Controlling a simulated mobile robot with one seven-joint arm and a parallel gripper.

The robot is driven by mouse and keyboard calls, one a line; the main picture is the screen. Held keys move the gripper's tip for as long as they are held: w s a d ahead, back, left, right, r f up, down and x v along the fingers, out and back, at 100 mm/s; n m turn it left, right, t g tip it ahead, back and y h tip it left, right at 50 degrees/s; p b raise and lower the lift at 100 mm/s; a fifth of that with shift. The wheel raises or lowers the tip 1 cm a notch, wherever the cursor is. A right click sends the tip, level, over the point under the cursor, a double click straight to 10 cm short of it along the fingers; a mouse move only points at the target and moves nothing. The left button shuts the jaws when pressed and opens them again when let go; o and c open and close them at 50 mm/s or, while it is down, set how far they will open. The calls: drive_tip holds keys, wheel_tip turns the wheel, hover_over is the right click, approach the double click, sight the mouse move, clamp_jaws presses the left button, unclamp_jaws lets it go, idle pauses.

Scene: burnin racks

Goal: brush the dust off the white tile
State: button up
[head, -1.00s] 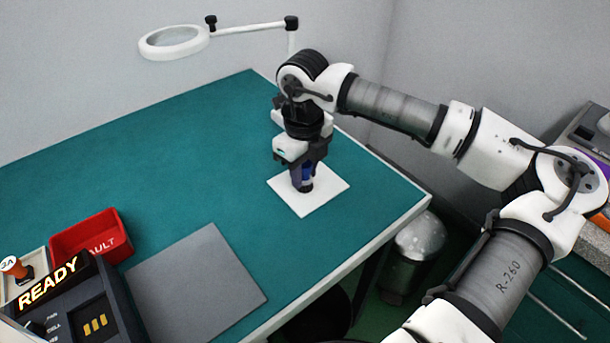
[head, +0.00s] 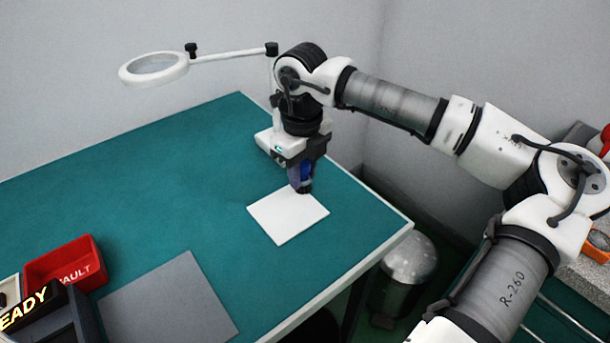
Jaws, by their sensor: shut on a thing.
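The white tile (head: 284,222) lies flat on the teal bench top, near its right corner. My gripper (head: 303,170) is above the tile's far edge, pointing down. It is shut on a blue-handled brush (head: 307,174), held upright with its dark lower end at the tile's far corner. I cannot tell whether the bristles touch the tile. No dust can be made out on the tile at this size.
A white ring magnifier (head: 154,68) on an arm stands behind my gripper. A grey mat (head: 170,305) lies at the front. A red bin (head: 65,268) marked FAULT and a dark box with a lit sign (head: 30,305) are at the left. The bench centre is clear.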

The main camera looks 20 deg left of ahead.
sight(302, 163)
drive_tip(key=shift+r+p, duration=0.75)
drive_tip(key=shift+r, duration=1.05)
drive_tip(key=shift+s+f, duration=0.1)
